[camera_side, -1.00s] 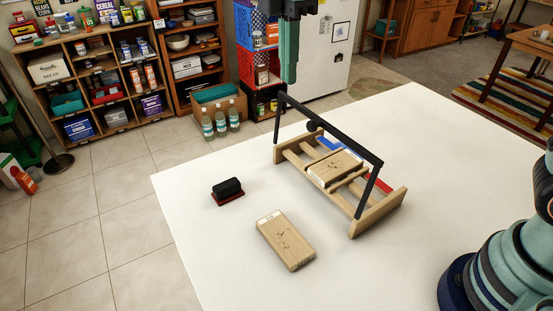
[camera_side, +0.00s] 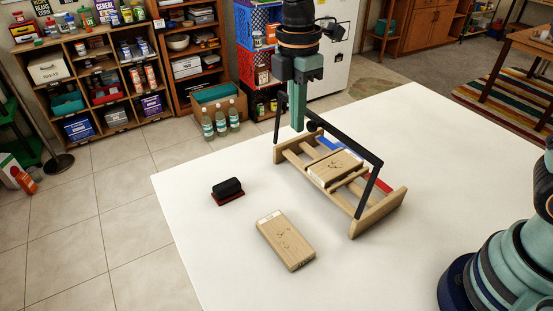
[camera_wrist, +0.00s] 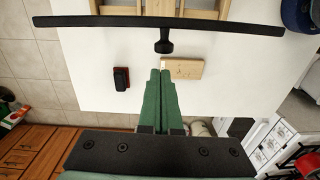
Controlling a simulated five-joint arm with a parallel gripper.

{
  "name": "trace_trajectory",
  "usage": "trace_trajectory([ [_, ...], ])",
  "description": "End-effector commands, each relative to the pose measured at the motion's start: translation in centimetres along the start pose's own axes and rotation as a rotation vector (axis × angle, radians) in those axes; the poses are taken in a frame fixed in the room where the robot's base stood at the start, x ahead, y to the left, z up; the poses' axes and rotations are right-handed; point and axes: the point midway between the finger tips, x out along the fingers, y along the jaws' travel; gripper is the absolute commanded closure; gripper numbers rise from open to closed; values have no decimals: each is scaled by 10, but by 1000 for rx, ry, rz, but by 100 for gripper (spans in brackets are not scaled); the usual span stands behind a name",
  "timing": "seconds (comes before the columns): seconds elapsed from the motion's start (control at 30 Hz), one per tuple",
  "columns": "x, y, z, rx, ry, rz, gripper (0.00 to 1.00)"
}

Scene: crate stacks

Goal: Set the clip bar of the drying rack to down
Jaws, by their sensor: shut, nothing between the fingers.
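The drying rack (camera_side: 370,222) is a pale wooden frame on the white table. Its black clip bar (camera_side: 350,146) stands raised above the frame on two black legs; a round black knob (camera_side: 312,126) sticks out from it. In the wrist view the clip bar (camera_wrist: 100,21) crosses the top, with the knob (camera_wrist: 164,46) at its middle. My gripper (camera_side: 297,128) is shut and empty, pointing down beside the knob. In the wrist view my gripper's green fingers (camera_wrist: 160,72) end just below the knob, with a small gap showing. Contact cannot be told from the side.
A wooden block (camera_side: 335,168) lies on the rack under the bar. Blue (camera_side: 327,143) and red (camera_side: 382,184) strips show behind it. Another wooden block (camera_side: 286,240) and a black-and-red eraser-like object (camera_side: 228,190) lie on the table (camera_side: 200,255) in front. The table's front is otherwise clear.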

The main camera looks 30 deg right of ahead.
Motion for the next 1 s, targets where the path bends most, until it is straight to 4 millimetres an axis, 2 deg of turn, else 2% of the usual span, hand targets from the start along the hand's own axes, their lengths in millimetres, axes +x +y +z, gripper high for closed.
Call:
trace_trajectory([
  [0.13, 2, 0, 10, 0, 1, 1, 100],
  [0.57, 2, 0, 12, -1, 2, 2, 100],
  [1.0, 0, 0, 24, -2, 9, 20, 100],
])
